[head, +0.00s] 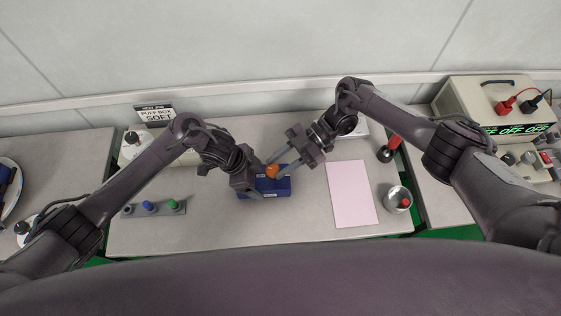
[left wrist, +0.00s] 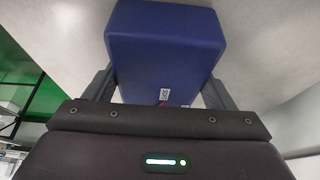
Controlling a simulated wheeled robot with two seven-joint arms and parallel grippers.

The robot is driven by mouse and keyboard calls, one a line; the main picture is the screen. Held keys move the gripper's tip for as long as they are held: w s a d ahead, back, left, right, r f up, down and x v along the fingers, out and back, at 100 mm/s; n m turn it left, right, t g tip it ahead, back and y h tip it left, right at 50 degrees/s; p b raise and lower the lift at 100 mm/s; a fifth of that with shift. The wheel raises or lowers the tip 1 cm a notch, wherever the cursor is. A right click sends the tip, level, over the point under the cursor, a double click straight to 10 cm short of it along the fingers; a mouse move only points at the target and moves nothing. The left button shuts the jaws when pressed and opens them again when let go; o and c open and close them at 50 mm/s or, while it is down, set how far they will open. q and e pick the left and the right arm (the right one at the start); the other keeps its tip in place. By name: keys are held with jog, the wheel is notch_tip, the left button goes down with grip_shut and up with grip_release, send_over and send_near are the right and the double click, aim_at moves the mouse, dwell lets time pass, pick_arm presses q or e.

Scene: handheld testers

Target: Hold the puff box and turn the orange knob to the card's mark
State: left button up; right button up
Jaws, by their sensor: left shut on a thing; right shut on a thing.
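The blue puff box (head: 272,187) is on the table near the middle of the head view. Its blue body fills the top of the left wrist view (left wrist: 165,45), between my left fingers. My left gripper (head: 257,180) is shut on the box from its left side. The orange knob (head: 272,171) is on top of the box. My right gripper (head: 278,168) reaches down from the upper right and is shut on the knob. The knob's pointer and dial marks are too small to read. The card (head: 155,114) stands at the back left and reads "NEXT JOB PUFF BOX SOFT".
A grey strip with coloured knobs (head: 153,209) lies left of the box. A pink sheet (head: 352,193) lies to the right, with a metal bowl (head: 398,199) and a red-handled tool (head: 390,150) beyond it. A tester with leads (head: 490,108) stands at the far right.

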jog(key=shift+s+f, duration=0.1)
jog(key=o, duration=1)
jog(key=v, duration=1.2)
jog(key=shift+c, duration=0.2)
